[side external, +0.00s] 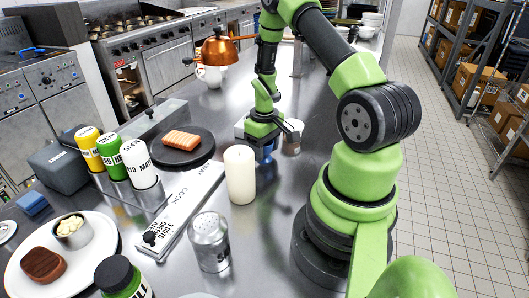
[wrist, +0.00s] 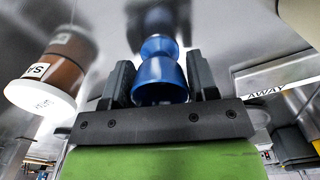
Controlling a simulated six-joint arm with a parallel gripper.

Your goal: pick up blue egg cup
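The blue egg cup (wrist: 160,80) stands upright between the two fingers of my gripper (wrist: 160,75) in the wrist view. Its foot meets the steel counter, with a blue reflection beyond it. The fingers are close on both sides of the cup's bowl; I cannot tell whether they touch it. In the side external view, my gripper (side external: 265,143) points down at the counter, and a small part of the egg cup (side external: 264,156) shows below it. The rest of the cup is hidden by the gripper.
A spice jar with a white lid (wrist: 40,96) stands beside the gripper, also partly visible in the side external view (side external: 293,146).

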